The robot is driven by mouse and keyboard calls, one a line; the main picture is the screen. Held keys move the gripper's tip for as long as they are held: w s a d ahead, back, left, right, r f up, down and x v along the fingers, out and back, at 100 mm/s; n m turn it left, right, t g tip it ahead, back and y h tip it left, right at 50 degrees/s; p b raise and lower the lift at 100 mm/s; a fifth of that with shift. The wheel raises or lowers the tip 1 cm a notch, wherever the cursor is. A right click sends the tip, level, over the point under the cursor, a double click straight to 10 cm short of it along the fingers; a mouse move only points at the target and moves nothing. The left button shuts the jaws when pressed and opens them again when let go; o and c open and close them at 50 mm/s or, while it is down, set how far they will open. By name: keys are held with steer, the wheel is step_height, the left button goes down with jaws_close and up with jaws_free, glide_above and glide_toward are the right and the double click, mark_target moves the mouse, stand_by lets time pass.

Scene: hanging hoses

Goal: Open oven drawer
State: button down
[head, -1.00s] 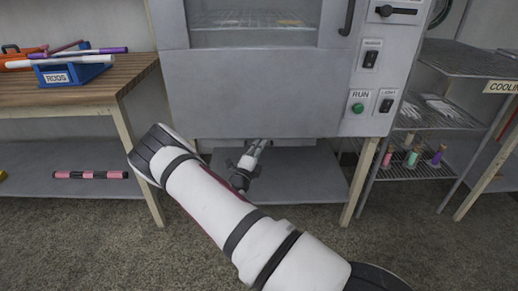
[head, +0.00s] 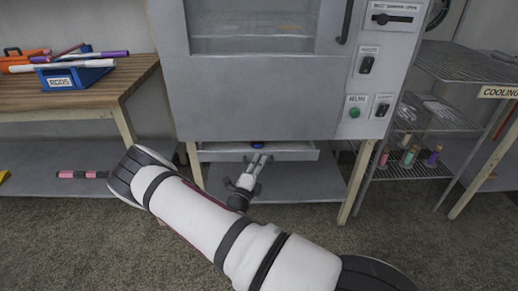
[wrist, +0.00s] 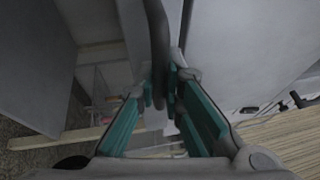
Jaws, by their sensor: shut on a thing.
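The oven (head: 265,95) is a large grey box on a stand with pale legs. Its drawer (head: 297,152), a shallow grey tray under the oven body, stands partly pulled out toward me. My gripper (head: 261,159) is at the front of the drawer, near its middle. In the wrist view my gripper (wrist: 159,88) has its teal-padded fingers shut on a dark bar, the drawer handle (wrist: 158,40). A small blue thing (head: 257,145) shows at the drawer, just beyond my fingertips.
A control panel with a green RUN button (head: 355,113) is on the oven's right. A wooden table (head: 90,85) with a blue rods tray (head: 75,78) stands left. A wire cooling rack (head: 460,65) stands right. The floor (head: 70,240) in front is clear.

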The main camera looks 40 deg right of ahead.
steer(key=s+a+p, duration=0.4)
steer(key=s+a, duration=0.5)
steer(key=s, duration=0.3)
steer(key=shift+s+p, duration=0.35)
steer(key=c, duration=2)
jaws_free()
steer(key=shift+o, duration=0.2)
steer(key=v, duration=1.2)
